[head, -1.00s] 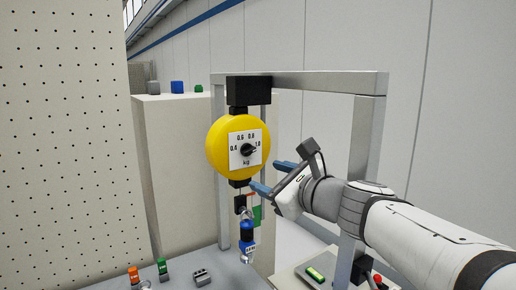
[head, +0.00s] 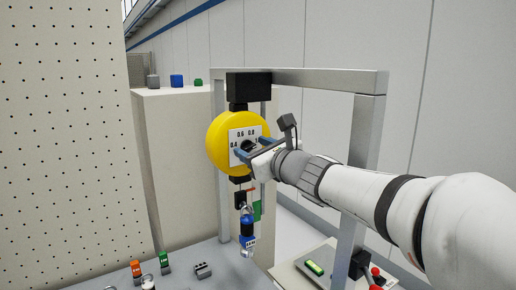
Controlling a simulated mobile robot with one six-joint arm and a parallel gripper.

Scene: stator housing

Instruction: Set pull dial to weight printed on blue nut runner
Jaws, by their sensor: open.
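The yellow round balancer (head: 217,140) hangs from the metal frame. Its white dial plate (head: 236,133) shows 0.4, 0.6 and 0.8 kg marks; the rest of the plate is covered by my gripper. The black dial knob (head: 249,146) is partly hidden between the blue fingers. My gripper (head: 250,149) is open, its fingers on either side of the knob; I cannot tell whether they touch it. The blue nut runner (head: 247,228) hangs below the balancer, with a white label (head: 249,241) too small to read.
Orange (head: 136,267) and green (head: 164,260) tools stand on the bench at lower left. A panel with a green display (head: 315,267) is at lower right.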

